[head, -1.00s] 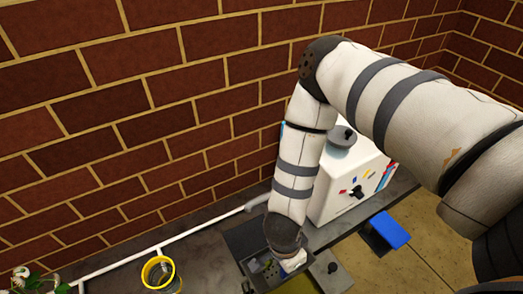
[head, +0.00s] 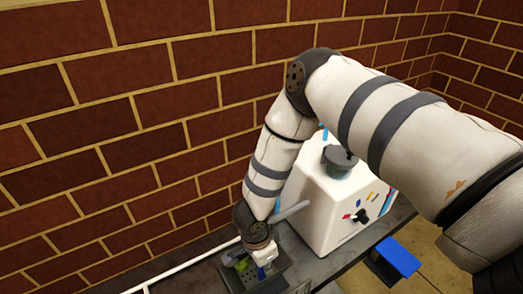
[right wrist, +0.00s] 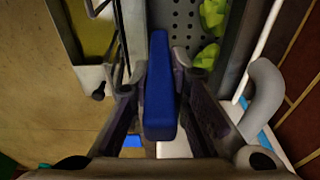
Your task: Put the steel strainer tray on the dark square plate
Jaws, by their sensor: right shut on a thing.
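The steel strainer tray (head: 279,279) is a grey, perforated tray with green pieces in it, low in the head view. The right wrist view shows its holed floor (right wrist: 181,20) at the top. My right gripper (head: 262,260) is over the tray's near side. In the right wrist view the gripper (right wrist: 160,68) is shut on a blue handle (right wrist: 160,110) that points toward the tray. I cannot make out the dark square plate now; the tray and my arm cover the counter there. I cannot tell whether the tray touches anything below. My left gripper is not in view.
A white machine (head: 325,208) with a grey knob on top stands just right of the tray. A grey spout or pipe (head: 289,211) sticks out from it toward the tray. The brick wall (head: 120,190) is close behind. A blue block (head: 398,257) is at the counter's right.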

